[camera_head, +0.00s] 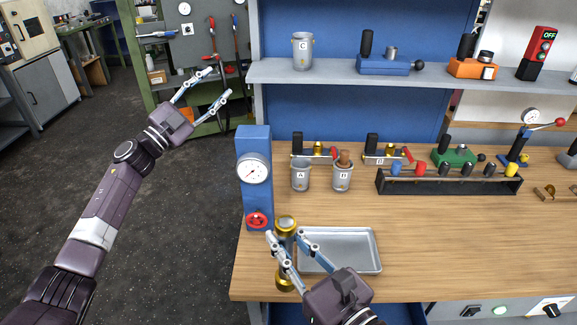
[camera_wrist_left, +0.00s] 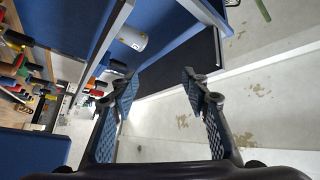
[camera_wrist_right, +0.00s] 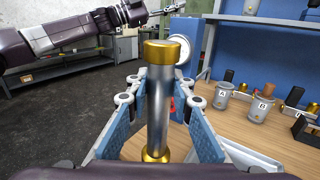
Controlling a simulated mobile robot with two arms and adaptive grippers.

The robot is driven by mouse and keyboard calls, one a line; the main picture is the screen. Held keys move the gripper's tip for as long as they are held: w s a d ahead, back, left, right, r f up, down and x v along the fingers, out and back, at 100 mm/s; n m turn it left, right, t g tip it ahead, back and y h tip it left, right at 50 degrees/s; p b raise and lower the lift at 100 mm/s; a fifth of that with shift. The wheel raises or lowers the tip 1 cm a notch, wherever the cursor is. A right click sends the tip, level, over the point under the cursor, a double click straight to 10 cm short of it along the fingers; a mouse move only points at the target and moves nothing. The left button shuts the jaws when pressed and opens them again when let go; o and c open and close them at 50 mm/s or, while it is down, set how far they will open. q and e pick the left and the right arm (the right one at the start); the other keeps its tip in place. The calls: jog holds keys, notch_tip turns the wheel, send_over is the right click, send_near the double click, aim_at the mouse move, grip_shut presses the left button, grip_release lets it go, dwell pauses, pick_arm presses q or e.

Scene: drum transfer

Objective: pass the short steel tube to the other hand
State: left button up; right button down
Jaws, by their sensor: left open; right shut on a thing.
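The short steel tube (camera_wrist_right: 159,105) is a grey cylinder with gold-coloured ends. My right gripper (camera_head: 287,240) is shut on it between the ends and holds it upright near the front left edge of the bench. In the head view the tube's gold top (camera_head: 286,222) shows beside the blue gauge column, and its middle is partly hidden by the fingers. My left gripper (camera_head: 219,84) is open and empty, raised over the floor left of the bench, well apart from the tube. The left wrist view shows its two spread fingers (camera_wrist_left: 160,88) with nothing between them.
A blue column with a gauge (camera_head: 253,171) stands at the bench's left edge, close behind the tube. A metal tray (camera_head: 352,236) lies right of the tube. Cups A (camera_head: 300,177) and B (camera_head: 342,178) and a black rack (camera_head: 450,186) stand behind. A shelf (camera_head: 330,72) runs above.

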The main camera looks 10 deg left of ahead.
pick_arm(q)
jog(key=s+d+r+m+g+h, duration=0.3)
jog(key=d+r+m, duration=0.15)
jog(key=r, duration=0.25)
jog(key=s+d+r+m+g+h, duration=0.2)
jog(key=d+r+m+h, duration=0.15)
jog(key=r+m, duration=0.2)
jog(key=s+d+r+m+g, duration=0.4)
jog(key=s+d+m+g, duration=0.7)
jog(key=d, duration=0.5)
jog(key=s+d+f+m+g+y, duration=0.3)
jog(key=s+d+f+m+y, duration=0.15)
jog(key=s+d, duration=0.2)
jog(key=m+y, duration=0.9)
jog(key=y, duration=0.5)
send_over(288, 223)
notch_tip(288, 223, down, 10)
jog(key=shift+t, duration=0.3)
notch_tip(288, 223, down, 12)
jog(key=shift+f, duration=0.1)
